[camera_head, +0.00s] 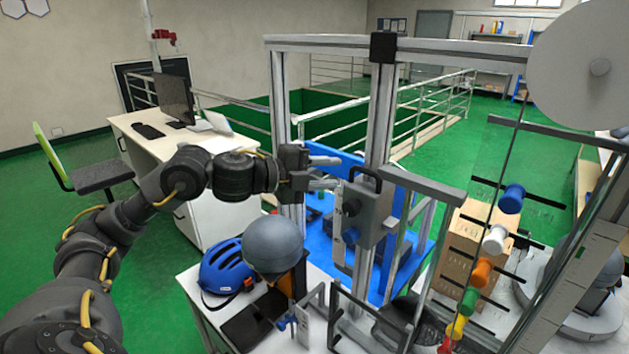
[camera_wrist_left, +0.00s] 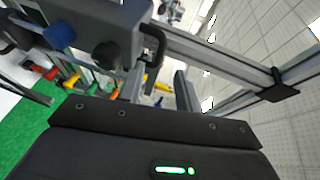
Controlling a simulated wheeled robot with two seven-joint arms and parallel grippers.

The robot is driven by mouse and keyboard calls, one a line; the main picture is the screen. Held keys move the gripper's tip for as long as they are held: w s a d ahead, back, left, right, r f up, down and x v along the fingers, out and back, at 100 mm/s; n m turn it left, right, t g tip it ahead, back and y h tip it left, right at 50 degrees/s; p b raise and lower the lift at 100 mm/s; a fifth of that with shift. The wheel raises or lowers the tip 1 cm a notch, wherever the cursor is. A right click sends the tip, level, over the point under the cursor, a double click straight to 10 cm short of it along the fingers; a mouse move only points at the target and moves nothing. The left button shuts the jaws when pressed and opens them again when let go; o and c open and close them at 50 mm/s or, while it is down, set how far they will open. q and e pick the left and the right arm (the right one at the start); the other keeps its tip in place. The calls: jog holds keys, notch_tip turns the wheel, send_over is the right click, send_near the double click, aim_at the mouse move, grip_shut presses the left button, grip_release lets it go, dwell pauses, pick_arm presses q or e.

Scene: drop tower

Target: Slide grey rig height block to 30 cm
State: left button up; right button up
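The grey height block (camera_head: 368,212) sits on the upright post (camera_head: 379,130) of the metal rig, roughly midway up in the head view. In the left wrist view the block (camera_wrist_left: 98,22) and handle (camera_wrist_left: 153,45) show beyond the gripper (camera_wrist_left: 160,88). Contact with the handle cannot be told. Height figures are unreadable. My right gripper is not in view.
A blue helmet (camera_head: 226,268) and a grey helmet (camera_head: 273,244) sit below on a white bench. Several coloured cylinders, including a blue one (camera_head: 511,198), line the right side near a clear marked panel (camera_head: 585,265). A desk (camera_head: 190,142) stands behind my left arm.

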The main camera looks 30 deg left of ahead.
pick_arm(q)
jog(key=shift+b+v, duration=0.55)
jog(key=shift+v, duration=1.25)
